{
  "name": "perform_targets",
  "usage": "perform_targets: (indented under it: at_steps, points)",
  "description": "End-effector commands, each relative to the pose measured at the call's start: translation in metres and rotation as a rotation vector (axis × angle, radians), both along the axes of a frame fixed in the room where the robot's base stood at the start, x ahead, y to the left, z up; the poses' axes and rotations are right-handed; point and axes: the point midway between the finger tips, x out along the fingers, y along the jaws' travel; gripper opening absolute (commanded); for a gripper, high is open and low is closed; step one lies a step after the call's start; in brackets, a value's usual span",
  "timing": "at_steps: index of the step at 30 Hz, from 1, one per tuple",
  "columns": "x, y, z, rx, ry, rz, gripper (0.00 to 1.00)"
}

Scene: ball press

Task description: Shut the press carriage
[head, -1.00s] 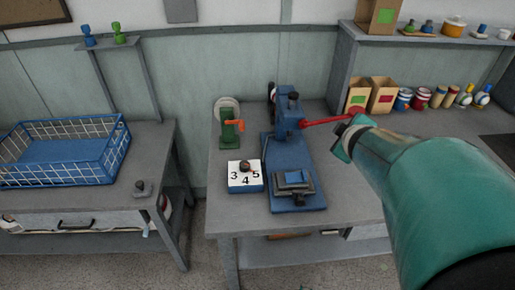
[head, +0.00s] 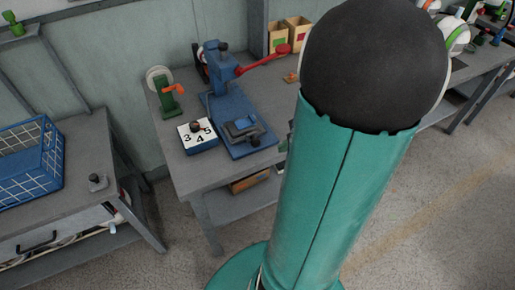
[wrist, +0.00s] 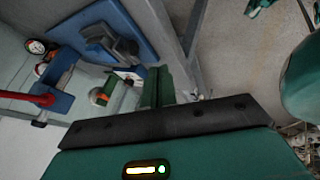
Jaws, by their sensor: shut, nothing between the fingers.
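The blue press (head: 222,68) stands on the grey table in the head view. Its carriage (head: 242,128), a grey block with a dark top, sits near the front end of the blue base, apart from the column. The red lever (head: 262,61) sticks out to the right. In the wrist view the carriage (wrist: 108,42) is at the upper left and the red lever (wrist: 22,97) at the left edge. My gripper (wrist: 157,86) is shut and empty there, apart from the carriage; my arm hides most of it in the head view.
A white-topped blue box with numbers and a knob (head: 197,138) stands left of the press base. A green stand with an orange handle (head: 170,98) is behind it. A blue basket (head: 40,160) is on the left table. Floor is clear between the tables.

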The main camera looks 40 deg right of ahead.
Motion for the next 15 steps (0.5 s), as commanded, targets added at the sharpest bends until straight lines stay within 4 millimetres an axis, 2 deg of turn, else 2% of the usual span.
perform_targets:
  at_steps: [5, 15]
  points:
    - [0.008, 0.000, -0.012, 0.003, 0.003, 0.004, 0.00]
    - [0.043, 0.012, -0.063, 0.005, 0.003, 0.002, 0.00]
